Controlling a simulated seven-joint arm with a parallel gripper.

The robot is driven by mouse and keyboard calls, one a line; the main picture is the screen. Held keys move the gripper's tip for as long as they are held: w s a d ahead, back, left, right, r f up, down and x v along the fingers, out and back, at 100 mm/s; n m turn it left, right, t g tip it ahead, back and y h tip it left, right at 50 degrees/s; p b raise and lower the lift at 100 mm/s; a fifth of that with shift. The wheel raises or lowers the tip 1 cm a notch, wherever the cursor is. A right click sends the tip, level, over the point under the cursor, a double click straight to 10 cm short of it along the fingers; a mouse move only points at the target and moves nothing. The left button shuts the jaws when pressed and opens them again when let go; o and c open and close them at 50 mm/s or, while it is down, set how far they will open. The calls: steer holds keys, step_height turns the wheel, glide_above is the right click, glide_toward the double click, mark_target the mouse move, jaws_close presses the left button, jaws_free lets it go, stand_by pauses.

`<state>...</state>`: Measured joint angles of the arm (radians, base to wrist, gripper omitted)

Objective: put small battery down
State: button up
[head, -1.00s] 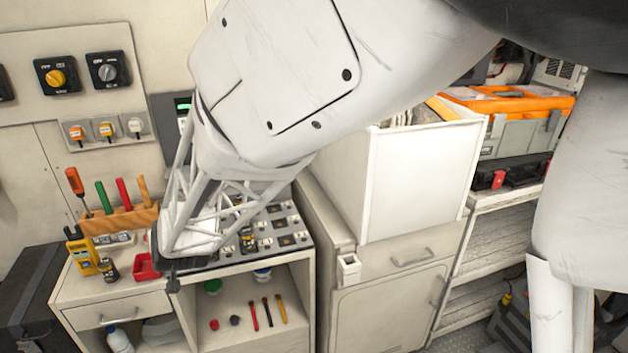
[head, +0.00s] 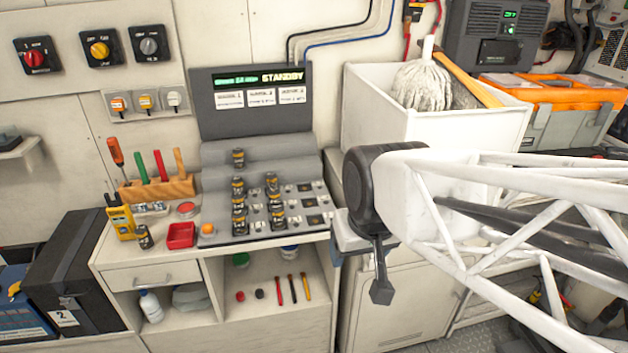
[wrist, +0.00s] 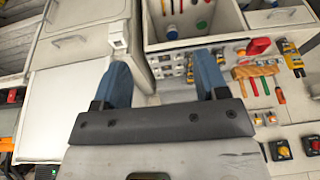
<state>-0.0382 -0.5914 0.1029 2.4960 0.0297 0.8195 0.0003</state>
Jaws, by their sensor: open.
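Several small dark batteries with gold bands (head: 238,203) stand upright in the grey charging station (head: 225,150), in two columns with one more higher up at the back. Another small battery (head: 144,236) stands on the bench top beside the yellow meter. Which one the task means, I cannot tell. My gripper (head: 360,275) is right of the charging station, in front of the white cabinet, apart from all the batteries. In the wrist view its two blue fingers (wrist: 162,75) are spread wide with nothing between them.
A red tray (head: 181,235) and a yellow meter (head: 122,220) sit left of the station. A wooden rack (head: 157,188) holds tools behind them. A white bin with a mop (head: 435,122) and an orange-lidded toolbox (head: 550,95) stand at right. The station's right-hand slots look empty.

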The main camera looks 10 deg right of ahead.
mark_target(143, 232)
steer(key=shift+g+h, duration=0.3)
steer(key=shift+g, duration=0.2)
steer(key=s, duration=0.1)
steer(key=s+d, duration=0.2)
steer(key=s, duration=0.1)
steer(key=shift+s, duration=0.1)
steer(key=shift+o, duration=0.5)
steer(key=w+a+f+n+t+y, duration=0.1)
steer(key=w+a+f+t+y, duration=0.15)
steer(key=w+a, duration=0.95)
steer(key=w+a+f+n+t+y, duration=0.1)
steer(key=w+a+f+n+t, duration=0.15)
steer(key=w+a, duration=0.85)
steer(key=w+a+f+t+y, duration=0.1)
steer(key=w+a+f, duration=0.4)
steer(key=a, duration=0.3)
steer(key=w+a+f+n+t+y, duration=0.1)
steer(key=w+a+f+t, duration=0.1)
steer(key=w+a+f, duration=0.3)
steer(key=w+a+f+t+y, duration=0.1)
steer(key=w+a+f, duration=0.3)
steer(key=a, duration=0.8)
steer(key=shift+w+a+f+n+t, duration=0.3)
steer(key=shift+w+f+n, duration=0.1)
steer(key=shift+w, duration=0.2)
